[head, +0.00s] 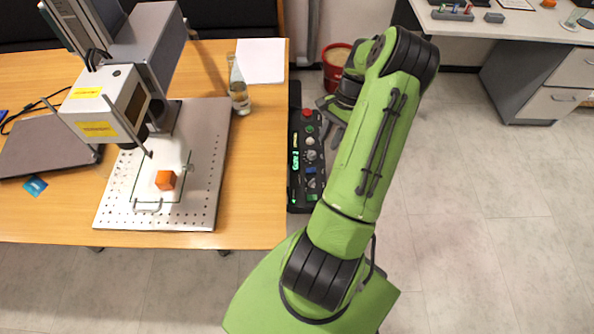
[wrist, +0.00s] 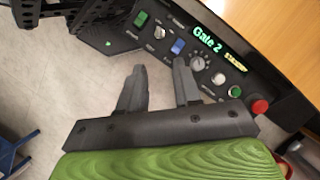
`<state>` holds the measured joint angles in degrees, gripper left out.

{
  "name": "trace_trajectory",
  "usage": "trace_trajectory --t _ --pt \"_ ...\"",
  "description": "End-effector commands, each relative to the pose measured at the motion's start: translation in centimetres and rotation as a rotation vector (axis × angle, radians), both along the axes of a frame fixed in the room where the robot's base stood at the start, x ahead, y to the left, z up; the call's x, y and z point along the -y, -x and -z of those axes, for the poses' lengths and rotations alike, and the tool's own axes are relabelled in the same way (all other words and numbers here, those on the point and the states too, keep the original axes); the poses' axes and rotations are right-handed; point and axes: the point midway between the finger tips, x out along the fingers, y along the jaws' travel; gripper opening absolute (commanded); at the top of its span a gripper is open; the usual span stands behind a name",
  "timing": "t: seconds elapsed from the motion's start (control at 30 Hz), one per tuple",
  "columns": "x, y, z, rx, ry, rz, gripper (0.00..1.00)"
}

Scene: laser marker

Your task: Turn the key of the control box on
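The control box (head: 294,195) is a dark panel along the table's right edge; it also fills the upper part of the wrist view (wrist: 207,38). In the wrist view, a small silver switch that looks like the key (wrist: 161,32) sits between a green switch (wrist: 141,18) and a blue switch (wrist: 178,46). Its turn position is too small to tell. My gripper (wrist: 158,65) is open and empty, its fingers apart and pointing toward the panel, short of the key in the picture. In the head view, my gripper (head: 331,107) is beside the box's upper end, partly hidden by my arm.
The panel also has a silver dial (wrist: 197,63), a white button (wrist: 218,79), a green button (wrist: 235,91), a red stop button (wrist: 260,106) and a lit "Gate 2" display (wrist: 208,39). A wooden table (head: 262,190) lies left, a red bin (head: 335,68) behind. Floor at right is free.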

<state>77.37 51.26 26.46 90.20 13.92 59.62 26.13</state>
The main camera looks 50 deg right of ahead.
Motion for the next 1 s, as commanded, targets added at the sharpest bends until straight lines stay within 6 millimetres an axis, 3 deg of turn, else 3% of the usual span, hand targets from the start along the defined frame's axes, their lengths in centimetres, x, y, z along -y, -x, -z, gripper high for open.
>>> trace_trajectory --t 0.17,0.6,0.8,1.0 --pt "-1.0 0.0 2.4 -0.001 -0.006 0.001 0.33" --pt "-5.2 -0.3 12.4 -0.001 -0.005 -0.002 0.33" --pt "-6.0 -0.3 14.4 0.000 -0.002 -0.001 0.33" --pt "-6.1 -0.4 14.5 -0.001 0.000 -0.001 0.33"
